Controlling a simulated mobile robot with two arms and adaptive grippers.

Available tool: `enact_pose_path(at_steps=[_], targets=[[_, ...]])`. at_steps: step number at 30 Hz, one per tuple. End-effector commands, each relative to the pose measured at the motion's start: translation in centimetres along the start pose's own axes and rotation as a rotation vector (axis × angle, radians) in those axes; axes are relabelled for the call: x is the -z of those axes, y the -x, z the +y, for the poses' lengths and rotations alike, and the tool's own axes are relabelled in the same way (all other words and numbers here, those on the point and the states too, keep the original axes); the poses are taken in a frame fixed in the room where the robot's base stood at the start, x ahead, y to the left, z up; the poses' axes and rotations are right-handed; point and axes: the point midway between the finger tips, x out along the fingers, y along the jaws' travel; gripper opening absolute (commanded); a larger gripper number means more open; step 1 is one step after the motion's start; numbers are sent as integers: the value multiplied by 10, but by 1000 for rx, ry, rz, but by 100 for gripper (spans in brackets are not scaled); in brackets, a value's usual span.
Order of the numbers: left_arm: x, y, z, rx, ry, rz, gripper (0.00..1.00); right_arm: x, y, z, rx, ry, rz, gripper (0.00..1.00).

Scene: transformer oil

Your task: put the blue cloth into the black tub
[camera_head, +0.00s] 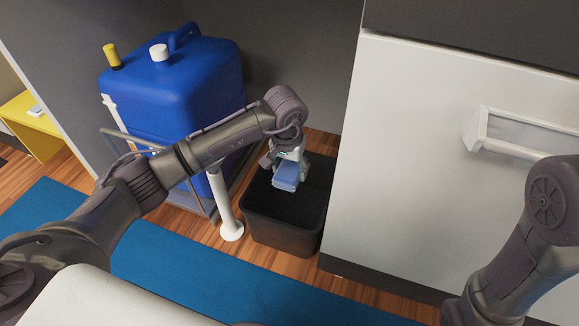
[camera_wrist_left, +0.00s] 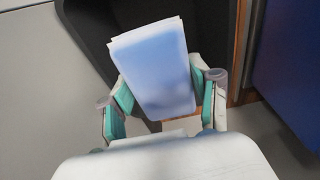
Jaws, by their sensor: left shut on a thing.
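The blue cloth (camera_head: 288,174) is a folded light-blue block with paler edges. My left gripper (camera_head: 290,160) is shut on it. In the head view the cloth appears over the opening of the black tub (camera_head: 284,237), which stands on the floor. In the left wrist view the cloth (camera_wrist_left: 158,68) sits between the two fingers of the left gripper (camera_wrist_left: 160,100), with the dark inside of the tub (camera_wrist_left: 98,30) behind it. I cannot tell how far the cloth is above the tub's bottom. My right arm shows at the right edge, but its gripper is out of view.
A big blue tank (camera_head: 182,85) in a metal frame stands left of the tub. A white post (camera_head: 226,205) stands between them. A white cabinet (camera_head: 420,170) with a handle (camera_head: 525,135) is close on the right. A blue mat (camera_head: 165,262) lies in front on the wood floor.

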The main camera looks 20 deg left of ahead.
Motion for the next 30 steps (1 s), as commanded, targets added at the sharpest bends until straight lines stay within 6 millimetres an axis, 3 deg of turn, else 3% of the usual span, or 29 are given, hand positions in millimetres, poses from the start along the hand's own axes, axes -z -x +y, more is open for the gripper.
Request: enact_pose_path(at_steps=[3,18,30], targets=[[-2,-19,-1,1,1,-1,34,12,-1,-4,12,4,34,100],[-9,-79,-1,1,2,0,34,25,37,-12,13,4,35,100],[-13,-107,-1,1,1,0,34,31,55,-15,13,4,35,100]])
